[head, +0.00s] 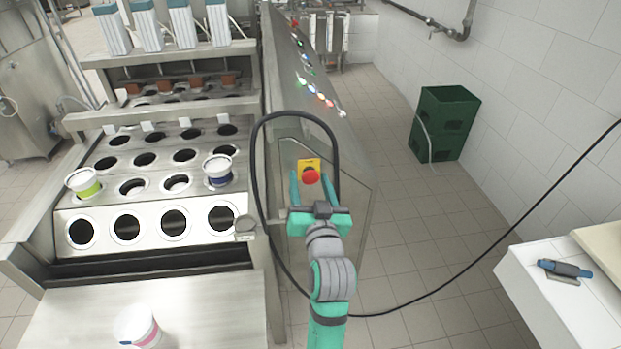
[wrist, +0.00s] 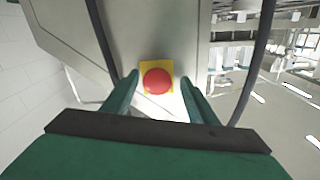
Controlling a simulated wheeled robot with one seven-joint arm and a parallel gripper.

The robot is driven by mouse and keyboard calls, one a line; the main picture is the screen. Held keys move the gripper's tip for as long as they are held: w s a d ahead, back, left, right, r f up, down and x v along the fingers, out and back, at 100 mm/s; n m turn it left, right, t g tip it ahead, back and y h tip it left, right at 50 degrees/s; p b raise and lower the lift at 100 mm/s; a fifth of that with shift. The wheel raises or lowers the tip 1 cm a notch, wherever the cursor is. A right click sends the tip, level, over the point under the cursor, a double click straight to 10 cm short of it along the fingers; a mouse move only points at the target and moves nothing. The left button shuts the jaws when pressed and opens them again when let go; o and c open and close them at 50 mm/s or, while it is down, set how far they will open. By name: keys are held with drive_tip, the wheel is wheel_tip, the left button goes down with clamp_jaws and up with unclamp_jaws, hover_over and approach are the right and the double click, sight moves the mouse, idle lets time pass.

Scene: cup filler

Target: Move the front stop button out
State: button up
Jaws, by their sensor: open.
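The front stop button (head: 311,177) is a round red knob on a yellow plate (head: 308,163), fixed to the metal end panel of the machine. In the wrist view the red button (wrist: 158,82) sits on its yellow square (wrist: 147,66), ahead of and between my fingertips. My gripper (head: 312,188) is green with two fingers, open and empty. It also shows in the wrist view (wrist: 160,85). The fingers point at the button, one to each side. I cannot tell whether either finger touches it.
A black cable loop (head: 256,150) arches around the button and my gripper. The filler's hole plate (head: 150,210) with cups (head: 218,178) is to the left. A green crate (head: 445,122) and a white table (head: 560,300) stand right. The tiled floor between is clear.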

drive_tip(key=shift+w+d, duration=0.15)
drive_tip(key=shift+s+d, duration=0.2)
drive_tip(key=shift+s, duration=0.05)
clamp_jaws()
drive_tip(key=shift+s+d, duration=0.1)
drive_tip(key=shift+s, duration=0.45)
unclamp_jaws()
drive_tip(key=shift+s, duration=0.1)
